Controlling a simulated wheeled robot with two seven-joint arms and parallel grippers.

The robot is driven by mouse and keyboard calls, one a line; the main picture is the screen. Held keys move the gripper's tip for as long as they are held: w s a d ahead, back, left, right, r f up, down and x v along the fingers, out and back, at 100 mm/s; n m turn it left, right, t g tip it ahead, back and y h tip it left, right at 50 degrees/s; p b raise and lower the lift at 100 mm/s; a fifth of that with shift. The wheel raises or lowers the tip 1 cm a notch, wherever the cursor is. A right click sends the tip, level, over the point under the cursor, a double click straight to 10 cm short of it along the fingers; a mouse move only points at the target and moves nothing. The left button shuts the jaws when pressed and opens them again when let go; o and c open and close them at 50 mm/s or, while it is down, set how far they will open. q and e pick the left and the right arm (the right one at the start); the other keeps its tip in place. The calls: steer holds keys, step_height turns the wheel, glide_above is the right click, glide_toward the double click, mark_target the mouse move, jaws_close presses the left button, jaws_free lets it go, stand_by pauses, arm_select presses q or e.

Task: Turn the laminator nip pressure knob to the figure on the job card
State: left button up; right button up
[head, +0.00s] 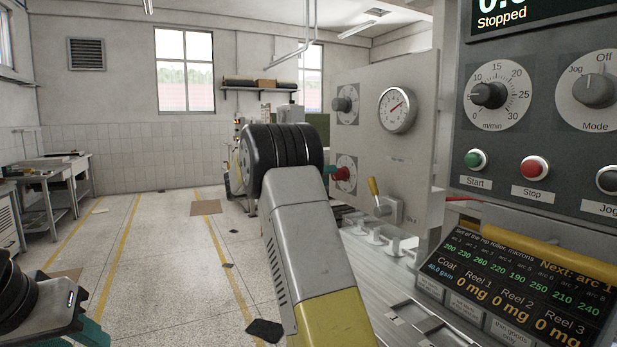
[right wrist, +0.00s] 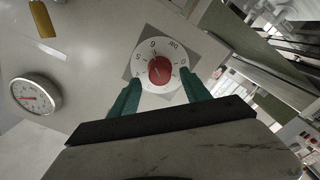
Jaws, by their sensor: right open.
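A red knob (right wrist: 161,70) sits on a white numbered dial (right wrist: 150,50) marked bar in the right wrist view. In the head view the red knob (head: 341,173) is low on the grey machine panel. My right gripper (right wrist: 161,92) is open, its teal fingers apart near the dial's lower edge, on either side of the knob; I cannot tell whether they touch it. In the head view my right wrist hides most of this gripper (head: 328,172). My left gripper (head: 88,328) shows only partly at the lower left. I cannot pick out a job card.
A round gauge (head: 397,109) and black knob (head: 343,104) are above the red knob. A yellow-handled lever (head: 375,190) is below right. The control panel (head: 540,130) and dark readout (head: 520,285) fill the right. The floor (head: 160,260) at left is largely clear.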

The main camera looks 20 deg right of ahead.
mark_target(333, 175)
steer(key=shift+w+d, duration=0.15)
steer(key=shift+d, duration=1.65)
steer(key=shift+c, duration=0.3)
jaws_close()
